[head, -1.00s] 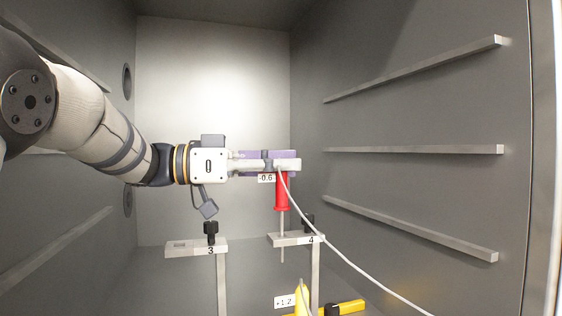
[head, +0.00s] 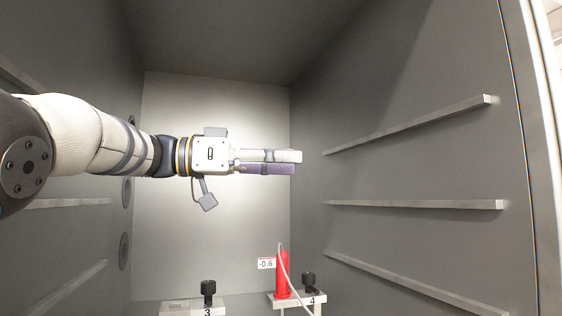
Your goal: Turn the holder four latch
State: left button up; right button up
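Holder four (head: 287,300) is a pale bracket labelled 4 at the bottom of the head view, with a black latch knob (head: 309,281) at its right. A red probe (head: 282,277) tagged -0.6, with a white cable, stands upright at this holder. Its lower part is out of frame. My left gripper (head: 298,163) is in the air well above the probe and apart from it. Its fingers are seen side-on, one pale and one purple, so the gap between them is hard to judge. My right gripper is not in view.
Holder three (head: 180,307), labelled 3, stands to the left with its own black knob (head: 208,290). Shelf rails (head: 412,204) run along the right chamber wall. The space between my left gripper and the holders is clear.

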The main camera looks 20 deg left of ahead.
aim_at(308, 279)
jog(key=k+l, duration=0.2)
jog(key=k, duration=0.3)
jog(key=k+l, duration=0.2)
jog(key=k, duration=0.25)
jog(key=k+l, duration=0.2)
jog(key=k, duration=0.3)
